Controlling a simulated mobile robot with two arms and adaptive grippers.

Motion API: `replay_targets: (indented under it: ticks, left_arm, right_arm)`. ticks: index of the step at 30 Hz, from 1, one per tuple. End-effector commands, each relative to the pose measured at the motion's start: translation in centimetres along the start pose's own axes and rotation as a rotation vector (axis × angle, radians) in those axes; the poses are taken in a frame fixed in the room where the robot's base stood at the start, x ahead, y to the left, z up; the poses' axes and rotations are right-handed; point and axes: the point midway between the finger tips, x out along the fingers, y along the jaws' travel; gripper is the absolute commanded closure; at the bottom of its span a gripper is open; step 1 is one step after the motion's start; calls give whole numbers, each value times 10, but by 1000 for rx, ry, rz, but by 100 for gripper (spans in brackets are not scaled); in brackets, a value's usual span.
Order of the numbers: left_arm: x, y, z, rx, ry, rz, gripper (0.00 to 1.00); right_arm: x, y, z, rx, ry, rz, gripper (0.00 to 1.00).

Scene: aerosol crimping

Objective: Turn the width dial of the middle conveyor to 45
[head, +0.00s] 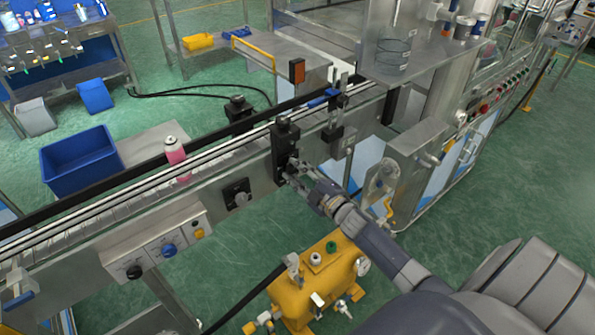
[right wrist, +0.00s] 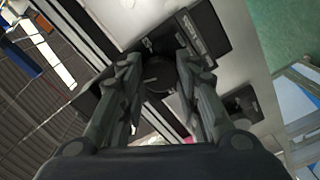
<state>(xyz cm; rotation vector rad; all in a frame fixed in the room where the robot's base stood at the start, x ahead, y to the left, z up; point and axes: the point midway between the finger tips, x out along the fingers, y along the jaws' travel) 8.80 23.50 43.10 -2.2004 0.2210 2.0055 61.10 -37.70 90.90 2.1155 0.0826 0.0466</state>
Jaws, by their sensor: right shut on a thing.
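The conveyor (head: 130,222) runs diagonally across the left and middle of the head view. My right gripper (head: 290,172) is at its front side, at the foot of a black upright block (head: 284,142). In the right wrist view, the fingers of my right gripper (right wrist: 160,78) are on either side of a dark round dial (right wrist: 157,72) and shut on it. Next to the dial is a black plate with white lettering (right wrist: 205,32), too blurred to read. The dial's setting cannot be read. My left gripper is not in view.
A second knob on a black plate (head: 238,196) is left of my gripper. A control panel with several knobs (head: 160,250) is further left. A pink can (head: 175,152) stands on the conveyor. A yellow machine (head: 318,285) stands on the floor below my right arm.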

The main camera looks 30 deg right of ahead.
Motion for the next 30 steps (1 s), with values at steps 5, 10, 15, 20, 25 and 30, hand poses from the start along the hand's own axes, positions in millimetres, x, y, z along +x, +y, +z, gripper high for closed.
replay_targets:
  ticks: [5,10,15,20,25,30]
  left_arm:
    - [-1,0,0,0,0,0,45]
    - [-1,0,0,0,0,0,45]
    - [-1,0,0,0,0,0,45]
    - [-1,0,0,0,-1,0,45]
    - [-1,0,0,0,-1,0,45]
    - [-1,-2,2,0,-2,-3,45]
  right_arm:
    - [0,-1,0,26,-1,-2,93]
    - [0,-1,1,30,-1,-2,93]
    - [0,-1,1,29,-1,-2,93]
    - [0,-1,1,28,-1,-2,49]
    - [0,-1,0,28,-1,-1,49]
    - [-1,0,0,27,0,-1,49]
